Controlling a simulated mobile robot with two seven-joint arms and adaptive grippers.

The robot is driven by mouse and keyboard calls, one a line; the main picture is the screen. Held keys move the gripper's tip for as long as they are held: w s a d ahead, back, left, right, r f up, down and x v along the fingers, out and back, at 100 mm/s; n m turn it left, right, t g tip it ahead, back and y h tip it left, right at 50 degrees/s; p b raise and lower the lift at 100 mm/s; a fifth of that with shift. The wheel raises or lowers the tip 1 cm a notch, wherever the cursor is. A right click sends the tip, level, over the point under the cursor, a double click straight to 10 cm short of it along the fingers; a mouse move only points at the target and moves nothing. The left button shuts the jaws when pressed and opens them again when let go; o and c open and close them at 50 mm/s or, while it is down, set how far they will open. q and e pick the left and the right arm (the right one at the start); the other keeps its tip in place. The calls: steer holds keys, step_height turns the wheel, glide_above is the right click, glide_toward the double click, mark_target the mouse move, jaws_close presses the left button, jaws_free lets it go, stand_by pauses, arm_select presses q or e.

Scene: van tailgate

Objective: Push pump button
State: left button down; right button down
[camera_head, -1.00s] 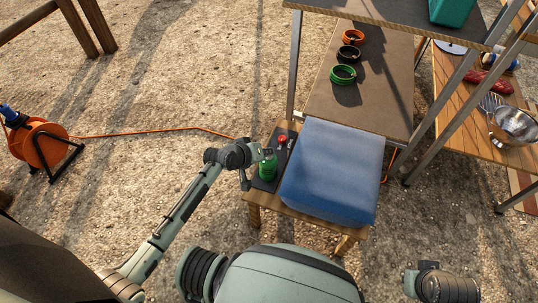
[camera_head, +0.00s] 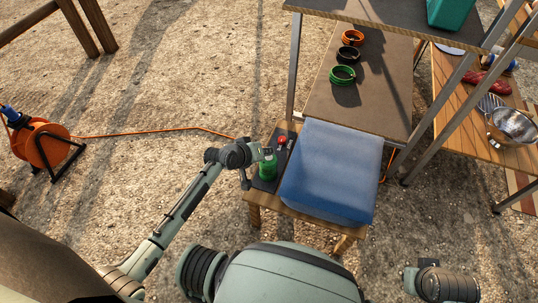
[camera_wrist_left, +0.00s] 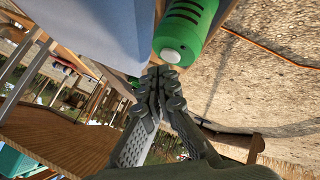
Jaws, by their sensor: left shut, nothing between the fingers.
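The pump is a green cylinder (camera_head: 267,168) standing on a dark base (camera_head: 264,184) on a small wooden table. In the left wrist view its slotted green body (camera_wrist_left: 185,25) ends in a round white cap (camera_wrist_left: 172,55). A red knob (camera_head: 282,140) sits behind it on the dark base; I cannot tell for certain which part is the pump button. My left gripper (camera_wrist_left: 166,76) is shut and empty, its tips close to the white cap. I cannot tell whether they touch. In the head view the gripper is small beside the pump's top. My right gripper does not show.
A blue cushion-like block (camera_head: 330,172) lies right beside the pump on the wooden table (camera_head: 254,197). Behind it a brown surface (camera_head: 345,112) holds coloured rings. A metal frame post (camera_head: 295,70) stands close. An orange cable reel (camera_head: 38,145) is far left; gravel ground there is mostly open.

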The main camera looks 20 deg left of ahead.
mark_target(268, 158)
arm_select(q)
steer(key=shift+r, duration=0.1)
step_height(268, 158, up, 3)
steer(key=p, duration=0.3)
steer(key=shift+r, duration=1.4)
steer(key=c, duration=2.2)
jaws_free()
